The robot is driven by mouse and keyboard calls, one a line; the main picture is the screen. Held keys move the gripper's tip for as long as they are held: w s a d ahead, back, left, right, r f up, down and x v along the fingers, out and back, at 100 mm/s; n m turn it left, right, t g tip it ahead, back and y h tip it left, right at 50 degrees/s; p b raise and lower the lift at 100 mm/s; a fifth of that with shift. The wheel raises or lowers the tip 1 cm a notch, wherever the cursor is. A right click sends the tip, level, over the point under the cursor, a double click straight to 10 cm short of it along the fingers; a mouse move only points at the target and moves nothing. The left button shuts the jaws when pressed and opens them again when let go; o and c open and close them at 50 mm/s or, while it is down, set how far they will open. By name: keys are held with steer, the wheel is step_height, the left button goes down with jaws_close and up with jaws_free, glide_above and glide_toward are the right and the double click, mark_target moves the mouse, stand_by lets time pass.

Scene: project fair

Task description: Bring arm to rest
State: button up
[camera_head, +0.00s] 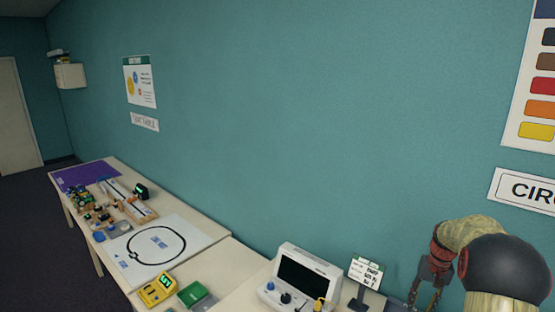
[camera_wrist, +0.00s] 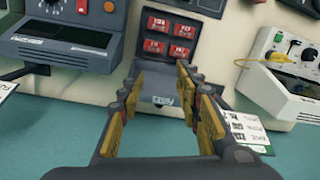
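My arm shows at the lower right of the head view, bent close to the wall, with part of my gripper (camera_head: 434,272) beside it. In the wrist view my gripper (camera_wrist: 160,112) is open, its two yellow-padded fingers apart. No object is between the pads. Beyond the fingers is a dark grey unit with red labelled tiles (camera_wrist: 168,38), and its lower front shows between the fingers. I cannot tell whether the fingers touch it.
A white instrument with a dark screen (camera_head: 302,277) and a small sign (camera_head: 364,273) stand near my arm. A yellow meter (camera_head: 157,290) and a green box (camera_head: 193,293) are further left. The long table (camera_head: 205,229) runs along the teal wall. The wrist view shows a dark-screened device (camera_wrist: 68,40) at left.

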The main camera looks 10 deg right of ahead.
steer(key=s+a+r+n+t+b, duration=0.2)
steer(key=s+a+b, duration=0.2)
steer(key=s+a, duration=0.4)
steer(key=s+a+r+n+t+b, duration=0.2)
steer(key=s+a+b, duration=0.2)
steer(key=s+a, duration=0.5)
steer(key=s+a+r+n+t+h+b, duration=0.1)
steer(key=s+a+b, duration=0.4)
steer(key=a, duration=1.5)
steer(key=shift+s+a+r+n+t, duration=0.35)
steer(key=shift+s+r+n, duration=0.5)
steer(key=shift+s, duration=1.35)
